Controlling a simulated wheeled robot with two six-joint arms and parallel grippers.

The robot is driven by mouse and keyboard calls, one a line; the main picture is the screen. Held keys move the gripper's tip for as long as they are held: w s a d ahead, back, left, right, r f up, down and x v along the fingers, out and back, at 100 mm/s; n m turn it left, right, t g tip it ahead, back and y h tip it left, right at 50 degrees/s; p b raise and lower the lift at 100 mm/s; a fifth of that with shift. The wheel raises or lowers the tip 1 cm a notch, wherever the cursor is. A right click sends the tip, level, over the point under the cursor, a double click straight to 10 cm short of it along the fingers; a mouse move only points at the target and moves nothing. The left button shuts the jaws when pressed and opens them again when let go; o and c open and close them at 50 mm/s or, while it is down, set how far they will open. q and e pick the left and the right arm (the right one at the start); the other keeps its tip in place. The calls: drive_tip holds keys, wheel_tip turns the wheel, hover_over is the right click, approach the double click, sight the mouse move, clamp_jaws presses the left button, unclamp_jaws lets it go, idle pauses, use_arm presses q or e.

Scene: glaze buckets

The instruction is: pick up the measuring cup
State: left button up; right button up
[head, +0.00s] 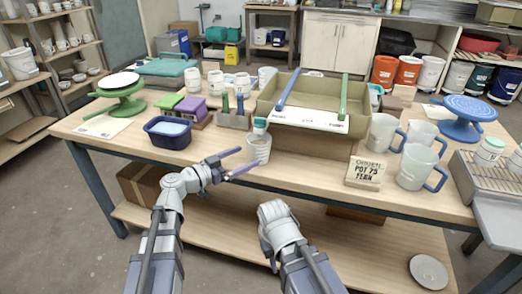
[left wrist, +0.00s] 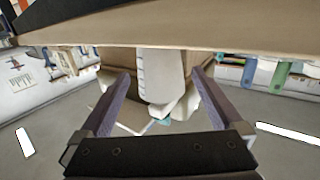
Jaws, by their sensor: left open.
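A translucent pale measuring cup (head: 258,150) stands upright near the table's front edge, in the middle of the head view. The left wrist view also shows this cup (left wrist: 155,75), with graduation marks on its side, in the space between the fingers. My left gripper (head: 249,157) is open, its two purple fingers pointing right toward the cup; both fingers also show in the left wrist view (left wrist: 158,100). I cannot tell whether either finger touches the cup. My right arm is in the head view, but its gripper fingers do not show.
A blue tub (head: 168,134) stands left of the gripper. A teal-topped jar (head: 260,125) is right behind the cup, and a large beige tray (head: 318,92) stands farther back. Blue-handled jugs (head: 417,167) and a lettered sign (head: 366,172) stand to the right.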

sight(252, 155)
use_arm(q)
drive_tip(key=shift+f+b+x, duration=0.15)
drive_tip(key=shift+b+x, duration=0.05)
drive_tip(key=shift+x, duration=1.5)
drive_tip(key=shift+f+b+x, duration=0.1)
drive_tip(key=shift+b+x, duration=0.05)
drive_tip(key=shift+x, duration=1.6)
drive_tip(key=c, duration=1.5)
